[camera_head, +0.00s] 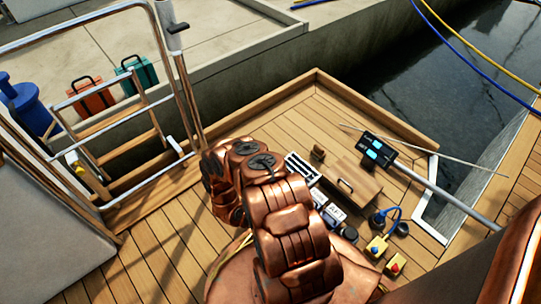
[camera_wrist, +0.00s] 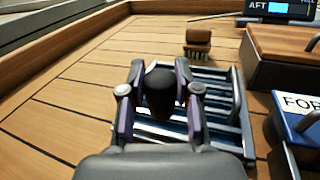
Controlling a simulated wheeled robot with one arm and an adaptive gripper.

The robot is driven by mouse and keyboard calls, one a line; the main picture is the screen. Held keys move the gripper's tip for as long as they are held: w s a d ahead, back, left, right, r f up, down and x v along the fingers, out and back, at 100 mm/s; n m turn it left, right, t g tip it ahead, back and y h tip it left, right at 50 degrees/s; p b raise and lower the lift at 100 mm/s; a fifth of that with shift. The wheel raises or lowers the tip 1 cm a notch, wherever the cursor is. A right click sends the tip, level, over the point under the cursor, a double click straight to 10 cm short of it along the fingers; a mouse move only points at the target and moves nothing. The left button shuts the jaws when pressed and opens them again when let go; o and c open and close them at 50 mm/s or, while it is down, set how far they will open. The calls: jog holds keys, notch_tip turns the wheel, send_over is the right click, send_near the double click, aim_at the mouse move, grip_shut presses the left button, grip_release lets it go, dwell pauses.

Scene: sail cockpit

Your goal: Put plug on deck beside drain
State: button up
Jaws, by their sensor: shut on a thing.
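My gripper (camera_wrist: 158,82) is shut on a dark rounded plug (camera_wrist: 160,95) in the wrist view, one finger on each side of it. The drain (camera_wrist: 218,113), a slatted metal grate in the deck, lies beneath and to the right of the plug in that view. I cannot tell whether the plug touches the grate or is held above it. The drain also shows in the head view (camera_head: 301,167), just right of my arm. My arm hides the gripper and plug there. Bare plank deck (camera_wrist: 60,115) lies to the left of the drain.
A brown brush (camera_wrist: 198,42) stands beyond the drain. A wooden hatch box (camera_head: 352,185) with a handle and a labelled box (camera_wrist: 300,125) are on the right. A display unit (camera_head: 371,150) stands behind. A raised wooden edge (camera_head: 262,104) bounds the deck.

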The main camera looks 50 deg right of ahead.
jog(key=w+d+b, duration=0.2)
jog(key=w+d, duration=0.1)
jog(key=w, duration=0.1)
jog(key=w+d+f+b, duration=0.1)
jog(key=w+d+b, duration=0.1)
jog(key=w+d, duration=0.1)
jog(key=w+d+b, duration=0.2)
jog(key=w+d, duration=0.1)
jog(key=w, duration=0.3)
jog(key=shift+f, duration=0.35)
jog(key=shift+d+f+b, duration=0.1)
jog(key=shift+f+b, duration=1.1)
jog(key=shift+f, duration=0.55)
jog(key=shift+r, duration=0.1)
jog(key=o, duration=1)
jog(key=shift+o, duration=0.2)
